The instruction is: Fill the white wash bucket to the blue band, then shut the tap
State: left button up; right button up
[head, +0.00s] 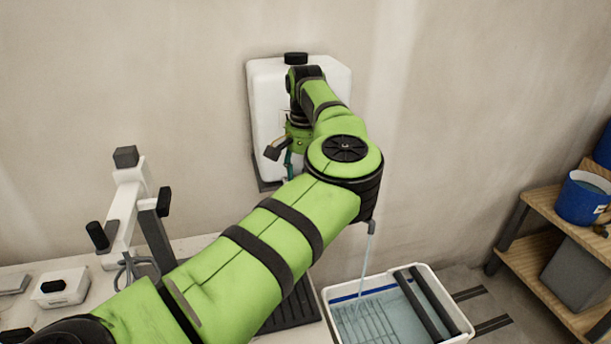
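The white wash bucket (455,317) stands at the lower right, with water (385,318) inside. The blue band (364,293) shows along its far inner wall, and the water surface looks below it. A thin stream of water (366,255) falls into the bucket from a grey spout (371,226) beside my arm, so water is running. A white tank (265,95) with a black cap is at the wall. My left gripper (280,151) is in front of the tank, by a small teal part (289,160). My arm hides most of the tap, and the fingers' opening is unclear. My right gripper is out of view.
Dark bars (424,303) cross the bucket's top. A wooden shelf (545,205) with a blue bucket (582,198) stands at right. A white stand with black knobs (125,205) and a small white box (62,287) are on the left surface.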

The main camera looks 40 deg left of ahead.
pick_arm(q)
notch_tip(320, 180, up, 12)
dwell(0.5)
dwell(7.0)
